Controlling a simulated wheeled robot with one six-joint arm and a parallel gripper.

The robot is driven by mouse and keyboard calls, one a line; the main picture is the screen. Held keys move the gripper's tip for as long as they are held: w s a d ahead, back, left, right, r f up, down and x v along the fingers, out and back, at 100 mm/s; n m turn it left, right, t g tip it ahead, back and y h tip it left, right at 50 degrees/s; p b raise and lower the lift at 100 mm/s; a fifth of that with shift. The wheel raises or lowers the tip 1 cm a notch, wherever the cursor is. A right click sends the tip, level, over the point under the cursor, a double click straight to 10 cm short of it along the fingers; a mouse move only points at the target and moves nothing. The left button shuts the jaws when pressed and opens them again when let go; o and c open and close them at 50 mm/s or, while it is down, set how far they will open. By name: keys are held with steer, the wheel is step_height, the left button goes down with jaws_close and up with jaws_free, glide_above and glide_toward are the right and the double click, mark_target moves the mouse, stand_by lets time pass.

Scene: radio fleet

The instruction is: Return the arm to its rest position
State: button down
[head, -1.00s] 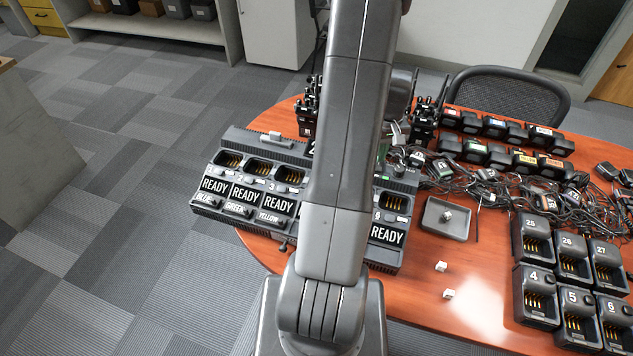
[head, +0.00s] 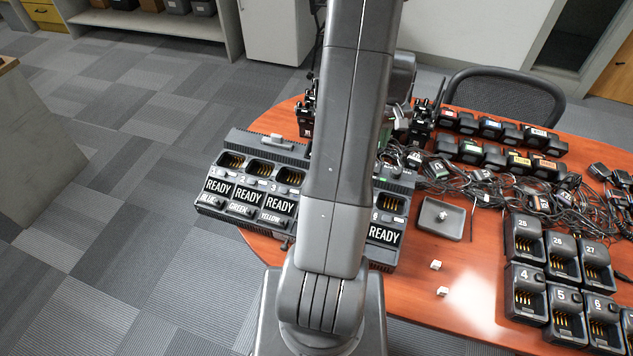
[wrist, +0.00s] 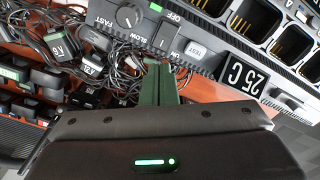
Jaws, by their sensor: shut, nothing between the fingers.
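My arm (head: 345,150) rises through the middle of the head view and covers part of the table and charger. My wrist end shows just right of the arm, and the fingertips are hard to make out there. In the wrist view my gripper (wrist: 153,78) has its green fingers together with nothing between them. It points at the table by the charger's edge, over or beside black cables. How far the fingertips are from these things I cannot tell.
A multi-bay charger (head: 262,150) with READY labels stands at the table's left. A small grey tray (head: 441,219), tangled cables (head: 500,180), battery packs (head: 508,130) and single chargers (head: 563,300) fill the right. Two white blocks (head: 436,265) lie in front. A chair (head: 505,90) stands behind.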

steer(key=shift+f, duration=0.1)
step_height(320, 180, down, 7)
steer(key=b, duration=0.4)
stand_by(0.3)
steer(key=shift+r, duration=0.2)
